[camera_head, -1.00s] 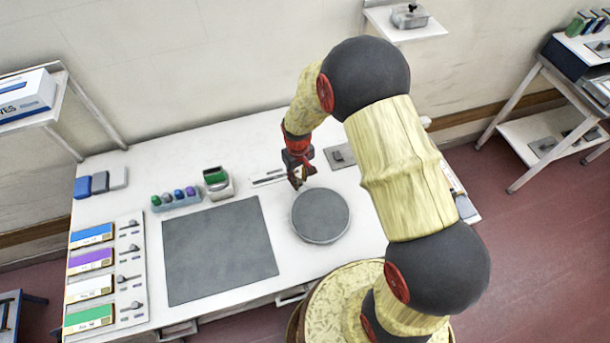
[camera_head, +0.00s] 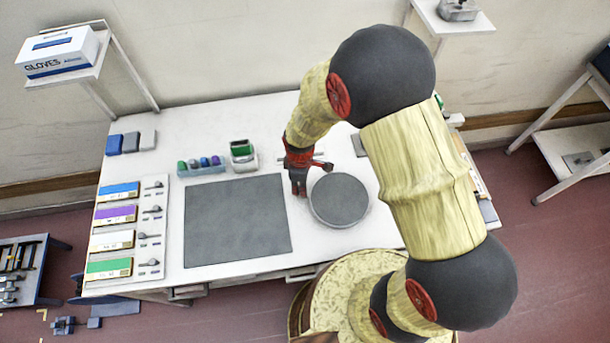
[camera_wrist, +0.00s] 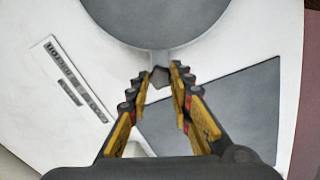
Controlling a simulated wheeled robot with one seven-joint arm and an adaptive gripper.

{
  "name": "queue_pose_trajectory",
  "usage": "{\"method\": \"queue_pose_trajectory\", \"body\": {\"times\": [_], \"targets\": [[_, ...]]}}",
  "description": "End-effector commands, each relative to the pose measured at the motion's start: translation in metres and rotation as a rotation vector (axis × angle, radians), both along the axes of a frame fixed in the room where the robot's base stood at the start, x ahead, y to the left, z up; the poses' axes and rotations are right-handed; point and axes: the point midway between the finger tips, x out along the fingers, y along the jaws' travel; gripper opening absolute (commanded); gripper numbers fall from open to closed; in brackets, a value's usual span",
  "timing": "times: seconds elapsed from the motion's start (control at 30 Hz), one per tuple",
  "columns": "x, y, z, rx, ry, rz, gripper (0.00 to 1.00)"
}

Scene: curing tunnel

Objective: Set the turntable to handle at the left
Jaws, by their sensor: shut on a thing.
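The turntable (camera_head: 339,200) is a round grey disc with a pale rim, on the white table right of the dark mat. In the wrist view the turntable (camera_wrist: 155,18) fills the top, and its short handle with a dark end (camera_wrist: 160,77) lies between my fingertips. My gripper (camera_head: 300,190) is at the disc's left edge, slightly toward the back, pointing down. In the wrist view my gripper (camera_wrist: 160,80) is shut on the handle. The handle is hidden behind my fingers in the head view.
The dark mat (camera_head: 237,222) lies left of the turntable. A tray of small coloured pieces (camera_head: 202,166) and a green-topped container (camera_head: 242,152) stand behind it. Coloured cards (camera_head: 115,215) line the left side. A printed label (camera_wrist: 75,75) lies near my gripper.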

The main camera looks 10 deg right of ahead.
Motion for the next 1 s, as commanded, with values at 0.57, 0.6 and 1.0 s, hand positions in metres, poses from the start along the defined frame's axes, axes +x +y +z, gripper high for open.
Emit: {"method": "queue_pose_trajectory", "body": {"times": [0.57, 0.6, 1.0], "targets": [[-0.044, 0.009, 0.001, 0.0, 0.0, 0.345, 0.0], [-0.045, 0.009, 0.001, 0.0, -0.001, 0.355, 0.0], [-0.049, 0.008, 0.0, 0.0, 0.001, 0.385, 0.0]]}}
